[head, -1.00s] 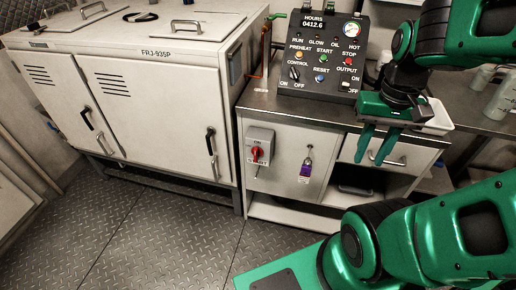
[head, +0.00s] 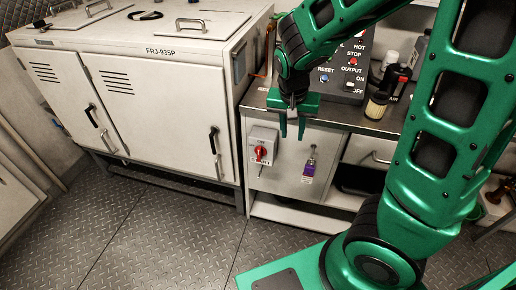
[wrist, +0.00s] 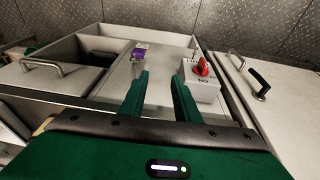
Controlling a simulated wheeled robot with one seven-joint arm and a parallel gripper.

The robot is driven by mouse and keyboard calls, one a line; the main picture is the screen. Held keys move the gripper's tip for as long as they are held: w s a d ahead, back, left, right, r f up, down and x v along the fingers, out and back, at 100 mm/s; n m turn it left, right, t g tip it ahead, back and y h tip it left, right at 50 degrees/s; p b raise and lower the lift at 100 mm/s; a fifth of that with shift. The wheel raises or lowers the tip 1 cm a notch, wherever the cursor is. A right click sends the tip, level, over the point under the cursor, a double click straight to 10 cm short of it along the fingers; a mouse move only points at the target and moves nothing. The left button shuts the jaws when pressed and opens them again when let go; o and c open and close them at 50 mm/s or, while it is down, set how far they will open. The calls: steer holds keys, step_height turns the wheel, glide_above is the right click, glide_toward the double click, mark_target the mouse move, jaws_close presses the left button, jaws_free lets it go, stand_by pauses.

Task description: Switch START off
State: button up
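A grey switch box (head: 263,138) with a red rotary knob (head: 260,153) is on the cabinet's front, at its left side. The white label under the knob seems to read START. In the wrist view the box (wrist: 207,91) and red knob (wrist: 203,67) appear upside down, right of the fingers. The knob's exact setting is hard to read. My gripper (head: 292,130) is open and empty in front of the cabinet, above and right of the knob, apart from it. Its two fingers (wrist: 160,88) also show apart in the wrist view.
A key with a purple tag (head: 309,170) is on the cabinet front, right of the box. The control panel (head: 340,84) on top is partly hidden by my arm. A white chiller (head: 165,95) stands left. Bottles stand on the counter's right. The floor in front is clear.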

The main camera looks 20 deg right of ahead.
steer(key=t, duration=0.2)
glide_toward(259, 149)
steer(key=shift+h, duration=0.3)
steer(key=shift+a+x, duration=0.15)
steer(key=shift+x, duration=2.1)
steer(key=shift+a+x, duration=0.15)
steer(key=shift+x, duration=2.1)
steer(key=shift+c, duration=0.6)
steer(key=shift+s, duration=0.1)
jaws_close()
